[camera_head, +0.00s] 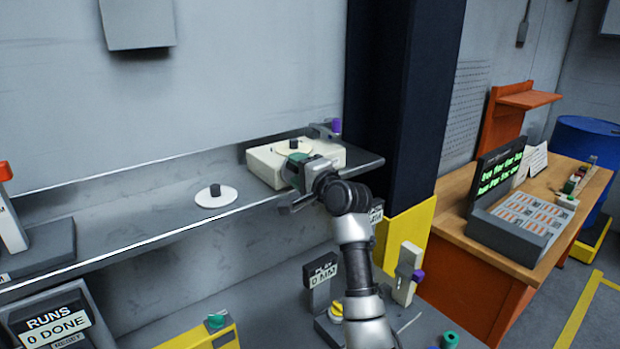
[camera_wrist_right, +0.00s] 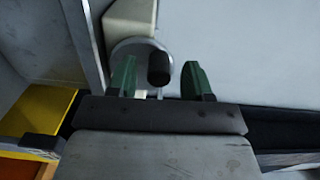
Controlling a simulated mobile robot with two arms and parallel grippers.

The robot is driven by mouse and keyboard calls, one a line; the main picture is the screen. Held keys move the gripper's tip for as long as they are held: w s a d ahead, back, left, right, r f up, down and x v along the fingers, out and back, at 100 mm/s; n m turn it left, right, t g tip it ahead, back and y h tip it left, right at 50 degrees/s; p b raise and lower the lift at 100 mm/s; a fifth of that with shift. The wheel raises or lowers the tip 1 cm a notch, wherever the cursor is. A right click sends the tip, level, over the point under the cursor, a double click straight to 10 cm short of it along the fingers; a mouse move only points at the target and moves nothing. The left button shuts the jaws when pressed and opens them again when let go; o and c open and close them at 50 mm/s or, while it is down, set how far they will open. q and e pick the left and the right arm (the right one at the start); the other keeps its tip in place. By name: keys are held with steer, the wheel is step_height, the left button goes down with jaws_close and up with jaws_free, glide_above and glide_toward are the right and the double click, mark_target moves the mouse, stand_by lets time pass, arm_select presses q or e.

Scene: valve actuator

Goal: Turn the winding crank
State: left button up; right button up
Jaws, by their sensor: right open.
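A cream box (camera_head: 265,169) sits on the wall shelf, with a pale disc and a dark knob (camera_head: 293,144) on top. My right gripper (camera_head: 297,172) is at the box's front right side, with its green fingers close to it. In the right wrist view, the open gripper (camera_wrist_right: 158,82) has a dark upright knob (camera_wrist_right: 159,68) between its fingers, with a gap on each side. Behind that knob are a round grey-white disc (camera_wrist_right: 128,52) and part of the cream box (camera_wrist_right: 130,18). I cannot tell which part is the winding crank. My left gripper is not in view.
A white disc with a dark knob (camera_head: 215,196) lies on the shelf (camera_head: 150,215), left of the box. A grey piece with a purple knob (camera_head: 335,126) stands behind the box. A dark column (camera_head: 405,100) rises close to the right. Yellow-edged equipment stands below.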

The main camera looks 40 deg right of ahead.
steer(key=s+a+b, duration=0.1)
steer(key=s+b, duration=0.3)
steer(key=s, duration=0.6)
stand_by(0.3)
